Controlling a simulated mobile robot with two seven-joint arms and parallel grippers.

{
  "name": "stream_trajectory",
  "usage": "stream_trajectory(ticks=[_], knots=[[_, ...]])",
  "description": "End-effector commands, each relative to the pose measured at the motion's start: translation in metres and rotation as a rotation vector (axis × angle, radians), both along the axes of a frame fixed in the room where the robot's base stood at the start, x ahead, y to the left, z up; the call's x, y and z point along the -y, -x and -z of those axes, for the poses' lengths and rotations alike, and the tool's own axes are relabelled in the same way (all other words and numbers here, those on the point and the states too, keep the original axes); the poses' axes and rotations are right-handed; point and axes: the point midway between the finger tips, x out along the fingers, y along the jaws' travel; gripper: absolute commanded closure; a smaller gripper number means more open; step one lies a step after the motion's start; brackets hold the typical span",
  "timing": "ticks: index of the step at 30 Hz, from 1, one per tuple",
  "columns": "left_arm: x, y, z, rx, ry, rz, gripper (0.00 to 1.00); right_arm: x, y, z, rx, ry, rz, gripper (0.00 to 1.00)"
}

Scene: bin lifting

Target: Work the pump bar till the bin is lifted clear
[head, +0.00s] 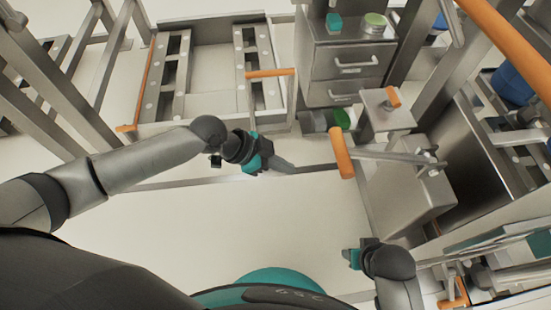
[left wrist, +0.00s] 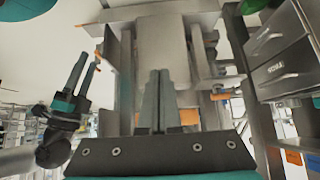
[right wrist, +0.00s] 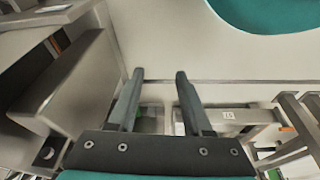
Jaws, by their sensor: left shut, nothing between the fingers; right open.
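The pump bar (head: 385,157) shows in the head view as a grey bar with a thick orange grip (head: 341,152) at its left end, reaching over a grey metal housing (head: 400,195). My left gripper (head: 290,168) is shut and empty, a little left of the orange grip and apart from it. In the left wrist view its fingers (left wrist: 158,75) are together. My right gripper (head: 350,257) is low in the head view, below the pump bar. Its fingers (right wrist: 160,76) are apart with nothing between them. A blue rounded thing (head: 512,85), perhaps the bin, is partly hidden by frame posts at the right.
A grey drawer cabinet (head: 345,65) stands at the top middle. A low metal frame with an orange handle (head: 270,73) stands at the top left. Metal posts and an orange rail (head: 505,40) crowd the right. The floor (head: 240,220) in the middle is clear.

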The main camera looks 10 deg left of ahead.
Motion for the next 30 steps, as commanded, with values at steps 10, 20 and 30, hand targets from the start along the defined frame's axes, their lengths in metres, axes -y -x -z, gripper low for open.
stream_trajectory(ticks=[10,20,30], knots=[[-0.021,0.007,-0.012,0.0,0.001,0.0,1.0,0.001,0.008,0.014,-0.023,0.003,-0.001,0.5],[-0.021,0.007,-0.012,0.001,0.001,0.001,1.0,0.001,0.008,0.015,-0.023,0.003,-0.001,0.5],[-0.021,0.007,-0.012,0.001,0.001,0.001,1.0,0.001,0.008,0.015,-0.024,0.003,-0.001,0.5]])
